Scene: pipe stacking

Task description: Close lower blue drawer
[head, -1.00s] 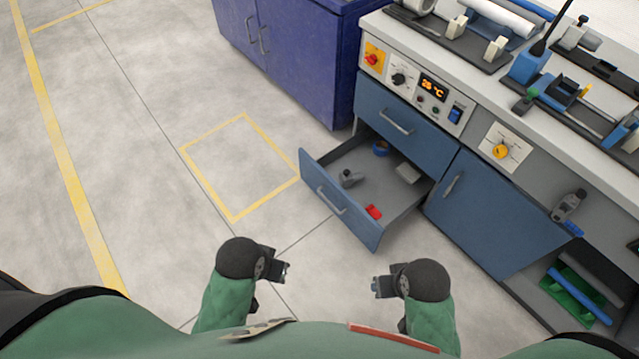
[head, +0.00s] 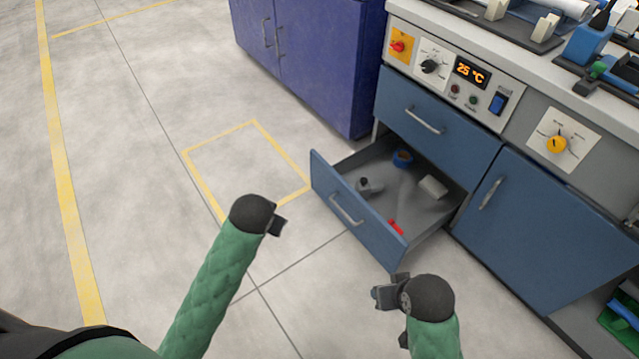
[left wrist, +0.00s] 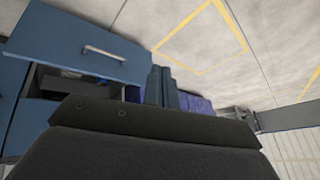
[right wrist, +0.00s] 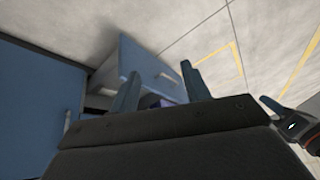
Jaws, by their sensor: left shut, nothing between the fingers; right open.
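The lower blue drawer (head: 357,212) stands pulled out from the workbench in the head view, its front panel and handle facing the lower left. Inside it lie a blue ring (head: 402,158), a dark grey item (head: 367,186), a pale block (head: 433,188) and a red item (head: 396,227). My left gripper (head: 280,226) is shut and empty, to the left of the drawer front and apart from it. My right gripper (head: 382,294) is open and empty, in front of the drawer's near corner. The drawer front also shows in the left wrist view (left wrist: 85,35) and the right wrist view (right wrist: 140,75).
The closed upper blue drawer (head: 436,126) is above the open one. A blue cabinet door (head: 545,225) is to the right. A dark blue cabinet (head: 310,70) stands behind. The floor left of the drawer is clear, with a yellow marked square (head: 213,205).

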